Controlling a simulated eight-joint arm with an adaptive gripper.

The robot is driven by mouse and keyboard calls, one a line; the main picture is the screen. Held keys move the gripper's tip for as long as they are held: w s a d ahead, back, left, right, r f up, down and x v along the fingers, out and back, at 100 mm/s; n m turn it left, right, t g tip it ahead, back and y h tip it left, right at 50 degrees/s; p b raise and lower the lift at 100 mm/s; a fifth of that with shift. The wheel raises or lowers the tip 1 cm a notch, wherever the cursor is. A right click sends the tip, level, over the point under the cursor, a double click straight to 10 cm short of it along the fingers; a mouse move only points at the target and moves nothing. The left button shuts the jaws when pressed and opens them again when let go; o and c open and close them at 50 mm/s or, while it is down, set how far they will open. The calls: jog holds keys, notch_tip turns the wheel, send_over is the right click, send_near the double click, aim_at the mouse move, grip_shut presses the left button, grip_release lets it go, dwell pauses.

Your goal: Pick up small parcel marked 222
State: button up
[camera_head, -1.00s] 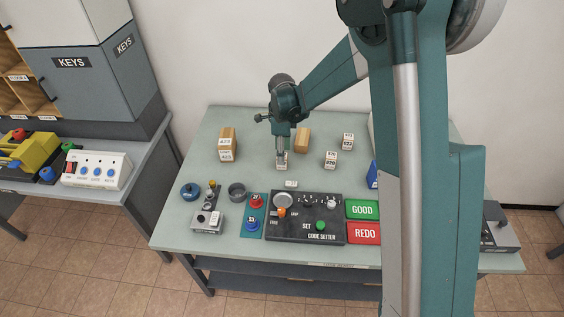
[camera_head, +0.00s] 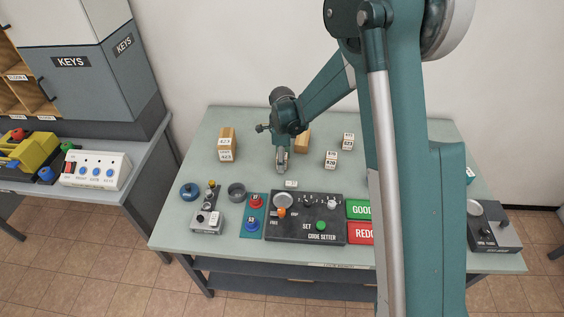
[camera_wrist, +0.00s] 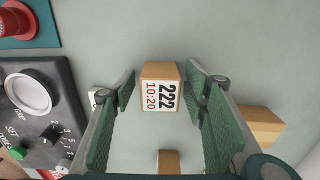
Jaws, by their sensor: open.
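The small parcel marked 222 (camera_wrist: 161,92) is a tan box with a white label reading "222" in black and "10:20" in red. It sits on the pale green table (camera_head: 255,125). In the wrist view my gripper (camera_wrist: 160,84) is open, with one green-padded finger on each side of the parcel. Gaps show between the box and both fingers. In the head view my gripper (camera_head: 282,168) is low over the table and largely hides this parcel.
A large tan parcel (camera_head: 303,140) stands just right of my gripper, with small labelled parcels (camera_head: 331,160) (camera_head: 348,141) farther right. Another labelled parcel (camera_head: 227,145) stands left.

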dwell(0.3)
jog(key=c, duration=1)
jog(key=shift+r+p, duration=0.6)
jog(key=shift+r, duration=4.4)
